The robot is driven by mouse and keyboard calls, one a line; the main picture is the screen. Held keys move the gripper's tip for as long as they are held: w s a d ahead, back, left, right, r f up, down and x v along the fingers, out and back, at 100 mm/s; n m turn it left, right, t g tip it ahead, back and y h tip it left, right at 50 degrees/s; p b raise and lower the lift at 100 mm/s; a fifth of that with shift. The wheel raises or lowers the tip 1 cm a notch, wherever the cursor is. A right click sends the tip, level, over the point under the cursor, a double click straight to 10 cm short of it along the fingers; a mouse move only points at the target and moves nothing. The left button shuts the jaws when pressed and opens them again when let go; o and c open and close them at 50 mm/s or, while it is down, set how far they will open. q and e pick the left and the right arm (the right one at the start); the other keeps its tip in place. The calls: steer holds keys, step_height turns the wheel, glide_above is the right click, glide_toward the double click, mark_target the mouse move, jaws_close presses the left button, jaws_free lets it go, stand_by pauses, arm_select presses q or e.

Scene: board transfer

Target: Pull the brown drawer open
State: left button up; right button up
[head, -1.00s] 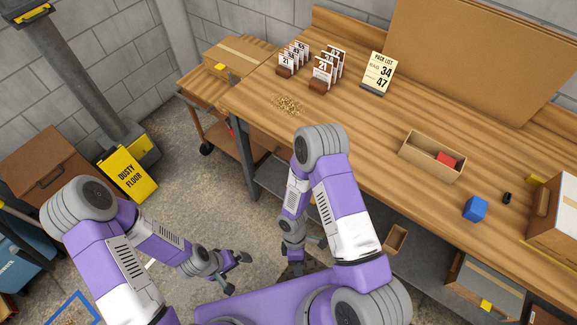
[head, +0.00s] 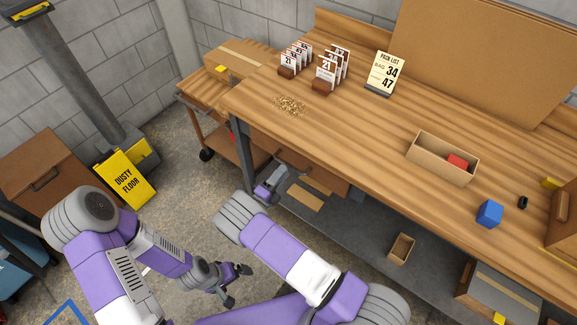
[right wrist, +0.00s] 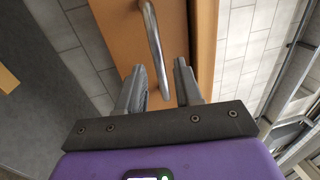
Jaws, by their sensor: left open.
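The brown drawer (head: 322,176) is under the near edge of the wooden workbench, left of its middle, and looks closed. In the right wrist view its brown front (right wrist: 122,35) carries a silver bar handle (right wrist: 154,45). My right gripper (right wrist: 160,82) is open and empty, facing the front, with the handle ahead between its fingers and apart from them. In the head view my right gripper (head: 279,176) is beside the drawer's left part and partly hides it. My left gripper (head: 238,283) is open and empty above the floor.
The workbench top (head: 350,125) holds a wooden box (head: 425,158) with a red block, a blue block (head: 489,213), card stands and a pack list sign (head: 385,72). A lower shelf (head: 350,228) runs beneath. A cart (head: 220,145) and yellow floor sign (head: 125,178) stand left.

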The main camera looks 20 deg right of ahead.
mark_target(289, 165)
steer(key=shift+x, duration=2.15)
jaws_close()
